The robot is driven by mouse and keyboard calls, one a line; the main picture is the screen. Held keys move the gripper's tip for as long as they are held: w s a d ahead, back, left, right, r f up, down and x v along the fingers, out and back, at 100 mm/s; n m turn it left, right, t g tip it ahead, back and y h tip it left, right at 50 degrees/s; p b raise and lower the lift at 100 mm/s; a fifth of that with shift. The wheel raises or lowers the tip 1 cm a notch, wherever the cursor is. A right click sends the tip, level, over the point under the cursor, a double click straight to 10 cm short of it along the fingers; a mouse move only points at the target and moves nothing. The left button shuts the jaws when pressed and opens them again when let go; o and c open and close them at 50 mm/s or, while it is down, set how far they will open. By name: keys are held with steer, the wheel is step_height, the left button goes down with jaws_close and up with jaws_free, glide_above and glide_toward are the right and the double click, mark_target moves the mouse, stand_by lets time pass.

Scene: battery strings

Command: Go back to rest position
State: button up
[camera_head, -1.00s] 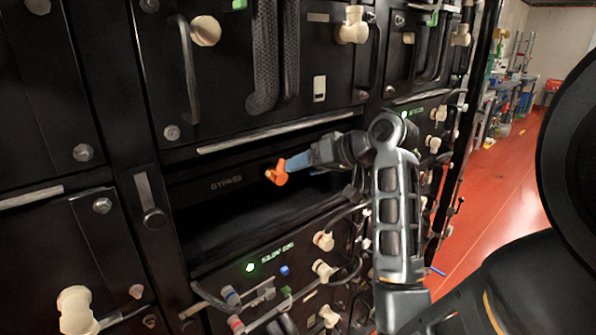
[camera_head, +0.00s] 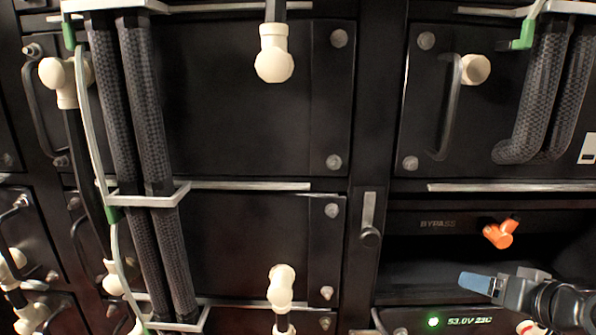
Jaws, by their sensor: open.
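My gripper (camera_head: 490,285) is at the lower right, in front of the battery rack. Its blue fingertip points left, and I see the fingers nearly edge-on. It is open, and nothing shows between the fingers. The orange bypass knob (camera_head: 500,233) is on the dark panel marked BYPASS (camera_head: 438,224). The gripper appears below the knob, with a visible gap between them. Most of my arm is out of the frame at the lower right.
The black battery modules (camera_head: 240,110) fill the view. Cream connectors (camera_head: 274,55), black braided cables (camera_head: 130,100) and metal handles stick out from them. A lit display (camera_head: 468,321) reads 53.0V 23C at the bottom right. No floor shows.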

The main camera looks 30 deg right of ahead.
steer(key=s+a+f+n, duration=0.1)
steer(key=s+a+f, duration=0.35)
steer(key=a, duration=0.55)
steer(key=s+a+f+n, duration=0.25)
steer(key=a+f, duration=0.25)
steer(key=a, duration=0.4)
steer(key=s+a+r+n+t+y, duration=0.1)
steer(key=s+a+r+n+y, duration=0.1)
steer(key=s+a, duration=0.3)
steer(key=s+a+r+n+t+y, duration=0.1)
steer(key=s+a+r+n+t, duration=0.1)
steer(key=s+a, duration=0.4)
steer(key=s+r+n, duration=0.1)
steer(key=s+r, duration=0.1)
steer(key=s, duration=0.1)
steer(key=shift+s+a+r+y, duration=0.3)
steer(key=shift+s+r+y, duration=0.1)
steer(key=shift+n, duration=0.25)
